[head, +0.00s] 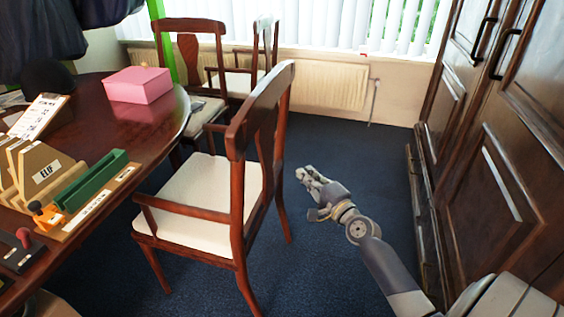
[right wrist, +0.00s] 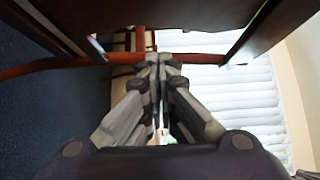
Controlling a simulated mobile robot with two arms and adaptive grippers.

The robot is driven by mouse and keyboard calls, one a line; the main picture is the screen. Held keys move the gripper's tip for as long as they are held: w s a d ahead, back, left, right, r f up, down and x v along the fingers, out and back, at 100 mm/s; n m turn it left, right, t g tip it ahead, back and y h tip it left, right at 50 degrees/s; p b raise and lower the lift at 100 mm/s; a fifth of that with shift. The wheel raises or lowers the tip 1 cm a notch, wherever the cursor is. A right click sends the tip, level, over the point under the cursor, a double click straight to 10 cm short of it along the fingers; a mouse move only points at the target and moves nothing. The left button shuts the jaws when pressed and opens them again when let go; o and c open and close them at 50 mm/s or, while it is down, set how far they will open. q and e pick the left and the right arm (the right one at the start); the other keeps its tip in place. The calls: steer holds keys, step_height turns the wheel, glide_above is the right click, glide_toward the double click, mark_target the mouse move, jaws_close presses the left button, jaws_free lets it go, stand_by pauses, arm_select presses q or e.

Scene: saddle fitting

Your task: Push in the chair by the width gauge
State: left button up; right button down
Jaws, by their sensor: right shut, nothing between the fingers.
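A dark wooden armchair with a cream seat (head: 208,190) stands at the right side of the dark oval table (head: 140,125), beside the tabletop tools. Its tall backrest (head: 262,115) faces the cupboard side. On the table a wooden board carries a green channel-shaped piece (head: 90,180) and an orange piece (head: 47,215); I cannot tell which item is the width gauge. My right gripper (head: 304,174) is shut and empty, right of the backrest and apart from it in the head view. In the right wrist view its closed fingers (right wrist: 158,60) show before dark wood and a reddish bar. My left gripper is out of view.
More chairs (head: 190,70) stand at the far side near the radiator (head: 330,84). A pink box (head: 138,84) sits on the table. A dark wooden cupboard (head: 490,150) bounds the right. Blue carpet (head: 340,150) is clear between chair and cupboard.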

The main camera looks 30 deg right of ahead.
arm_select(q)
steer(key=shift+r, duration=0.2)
arm_select(e)
steer(key=shift+w+a, duration=0.35)
steer(key=shift+w, duration=1.4)
steer(key=shift+w+a, duration=0.35)
steer(key=shift+w, duration=1.35)
steer(key=shift+w+a, duration=0.35)
steer(key=shift+w, duration=1.4)
